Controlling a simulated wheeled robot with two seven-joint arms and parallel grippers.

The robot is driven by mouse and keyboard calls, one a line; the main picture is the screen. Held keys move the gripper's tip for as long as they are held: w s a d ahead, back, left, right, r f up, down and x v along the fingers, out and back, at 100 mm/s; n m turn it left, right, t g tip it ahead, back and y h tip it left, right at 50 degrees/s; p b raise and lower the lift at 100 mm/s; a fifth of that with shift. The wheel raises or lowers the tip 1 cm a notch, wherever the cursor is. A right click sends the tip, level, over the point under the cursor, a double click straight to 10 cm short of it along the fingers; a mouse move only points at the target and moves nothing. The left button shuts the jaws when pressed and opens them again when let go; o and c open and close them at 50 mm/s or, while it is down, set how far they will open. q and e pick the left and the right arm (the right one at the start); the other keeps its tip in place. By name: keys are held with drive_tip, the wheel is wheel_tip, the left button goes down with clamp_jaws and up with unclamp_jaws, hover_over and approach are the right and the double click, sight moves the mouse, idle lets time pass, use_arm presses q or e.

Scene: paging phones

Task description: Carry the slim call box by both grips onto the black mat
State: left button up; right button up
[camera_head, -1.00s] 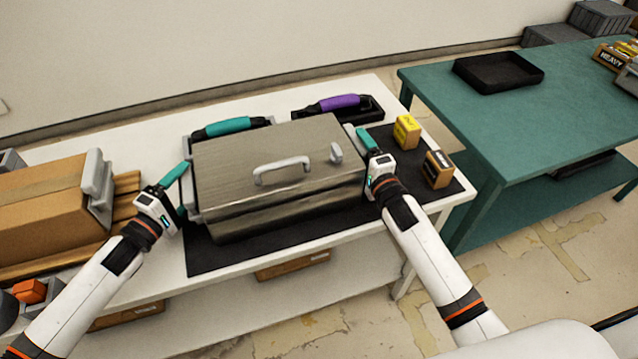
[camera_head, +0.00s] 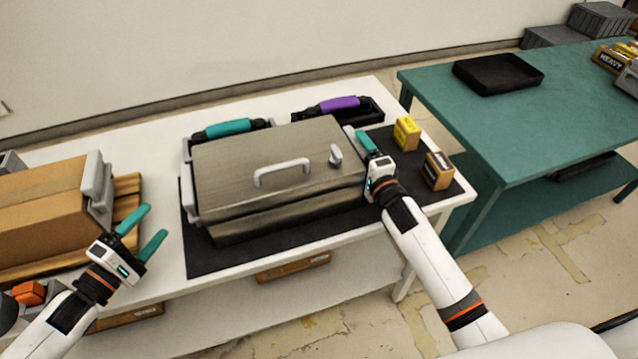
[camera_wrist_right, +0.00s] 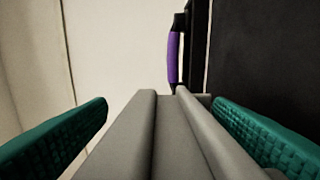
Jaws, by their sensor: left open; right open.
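The slim call box (camera_head: 275,170), a metal case with a top handle, rests on the black mat (camera_head: 215,262). Its left grip (camera_head: 190,185) is free. Its right grip (camera_head: 350,132) is partly hidden by my right gripper. My left gripper (camera_head: 154,221) is open and empty, left of the box and apart from it. My right gripper (camera_head: 372,150) is open at the box's right side. In the right wrist view, the grey grip (camera_wrist_right: 165,135) lies between its parted fingers (camera_wrist_right: 160,108), with no clear contact.
A cardboard box (camera_head: 45,205) with grey grips stands left. Teal-handled (camera_head: 228,128) and purple-handled (camera_head: 340,104) items lie behind the call box. Two small yellow-brown boxes (camera_head: 406,133) (camera_head: 438,170) stand right. A green table (camera_head: 520,120) bears a black tray (camera_head: 498,73).

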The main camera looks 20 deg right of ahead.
use_arm(q)
drive_tip(key=shift+s+a, duration=0.15)
use_arm(e)
drive_tip(key=shift+s+f, duration=0.1)
drive_tip(key=shift+s, duration=0.4)
drive_tip(key=s, duration=0.7)
drive_tip(key=s+d, duration=0.1)
drive_tip(key=s, duration=0.3)
